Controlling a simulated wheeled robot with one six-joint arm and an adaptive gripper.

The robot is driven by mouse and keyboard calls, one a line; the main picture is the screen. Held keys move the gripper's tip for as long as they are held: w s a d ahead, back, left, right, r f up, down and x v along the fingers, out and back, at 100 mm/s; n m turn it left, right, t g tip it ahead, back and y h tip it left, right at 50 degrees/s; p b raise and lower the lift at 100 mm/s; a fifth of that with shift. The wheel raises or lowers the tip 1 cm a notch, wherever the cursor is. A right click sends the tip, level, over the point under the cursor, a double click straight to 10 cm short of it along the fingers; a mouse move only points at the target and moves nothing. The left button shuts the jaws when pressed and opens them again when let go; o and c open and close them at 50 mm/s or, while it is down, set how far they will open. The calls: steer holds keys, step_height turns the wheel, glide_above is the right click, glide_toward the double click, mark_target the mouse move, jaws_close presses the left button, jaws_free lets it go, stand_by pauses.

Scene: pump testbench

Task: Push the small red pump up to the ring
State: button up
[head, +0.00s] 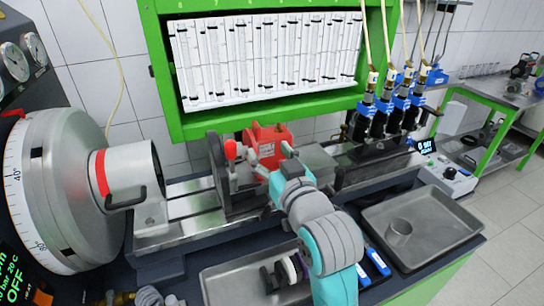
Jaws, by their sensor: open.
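The small red pump (266,140) stands on the bench bed near the middle of the head view, under the green-framed panel. A red ring (101,180) goes around the light cylinder at the left, well apart from the pump. My turquoise and grey arm reaches up from the lower right. My gripper (264,170) is at the pump's front lower side, partly hidden by my own wrist. Its jaws are open. I cannot tell whether they touch the pump, whose lower part is hidden.
A bracket with a red knob (230,149) stands left of the pump. The metal bed rails (188,205) run between it and the big drum (72,190). A tray (228,284) lies in front; another tray (445,217) is at the right. Injectors (390,110) stand behind right.

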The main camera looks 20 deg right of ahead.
mark_target(255, 131)
steer(key=w, duration=1)
steer(key=shift+w, duration=0.15)
jaws_close()
